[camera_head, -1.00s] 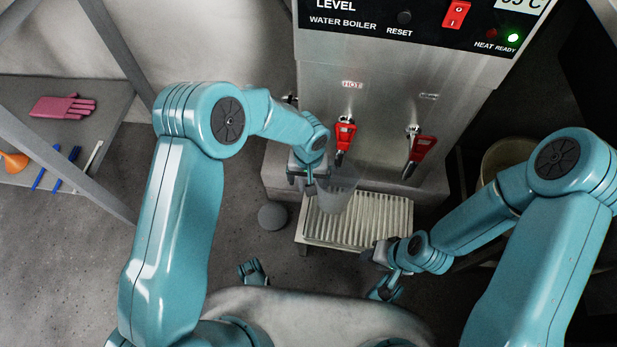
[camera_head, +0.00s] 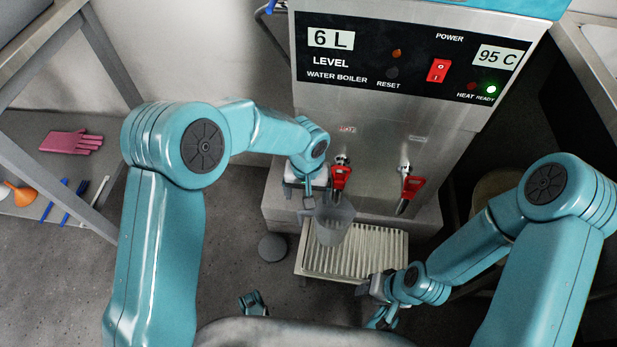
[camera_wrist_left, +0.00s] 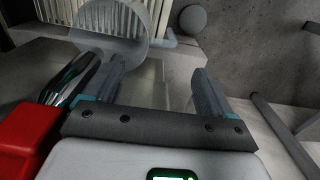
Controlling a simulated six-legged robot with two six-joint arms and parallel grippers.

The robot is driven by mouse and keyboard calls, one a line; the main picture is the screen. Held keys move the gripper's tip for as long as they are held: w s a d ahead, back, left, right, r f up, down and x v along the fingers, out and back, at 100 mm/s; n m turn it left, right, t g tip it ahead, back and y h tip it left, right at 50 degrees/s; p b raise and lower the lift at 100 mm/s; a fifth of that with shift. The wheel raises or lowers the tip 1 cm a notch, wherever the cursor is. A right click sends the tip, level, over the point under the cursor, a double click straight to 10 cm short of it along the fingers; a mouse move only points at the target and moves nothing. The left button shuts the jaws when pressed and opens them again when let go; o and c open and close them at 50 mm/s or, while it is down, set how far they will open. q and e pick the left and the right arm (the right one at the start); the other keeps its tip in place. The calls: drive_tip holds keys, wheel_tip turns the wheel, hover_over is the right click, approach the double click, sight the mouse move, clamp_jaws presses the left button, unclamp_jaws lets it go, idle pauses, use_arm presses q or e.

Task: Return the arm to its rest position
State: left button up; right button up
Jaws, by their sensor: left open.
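My left arm reaches in from the left of the head view to the boiler's front. Its gripper (camera_head: 307,207) is beside the left red tap (camera_head: 340,178) and at the left of a clear cup (camera_head: 336,228). In the left wrist view the fingers (camera_wrist_left: 160,85) are spread with nothing between them. The cup (camera_wrist_left: 112,18) shows just beyond the left finger, its handle pointing right; I cannot tell whether they touch. The cup is over the slatted drip tray (camera_head: 382,255). My right gripper (camera_head: 372,288) is low near the tray's right front corner; its jaws are unclear.
The water boiler (camera_head: 400,120) stands straight ahead with a second red tap (camera_head: 411,187). A metal shelf at left holds a pink glove (camera_head: 70,142), an orange funnel (camera_head: 20,193) and blue tools. A round grey object (camera_head: 272,247) is left of the tray.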

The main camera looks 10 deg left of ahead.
use_arm(q)
drive_tip(key=s+a+f+n+g, duration=0.2)
drive_tip(key=s+a+f, duration=0.3)
drive_tip(key=a, duration=0.3)
drive_tip(key=s+d+f+n+t+h, duration=0.1)
drive_tip(key=s+f+h, duration=0.15)
drive_tip(key=s, duration=0.65)
drive_tip(key=s+f+h, duration=0.2)
drive_tip(key=s+f, duration=0.2)
drive_tip(key=s, duration=0.4)
wheel_tip(320, 180, up, 30)
drive_tip(key=w+m+t+p, duration=0.1)
drive_tip(key=p, duration=2.9)
drive_tip(key=shift+w+d, duration=0.15)
drive_tip(key=shift+d, duration=0.1)
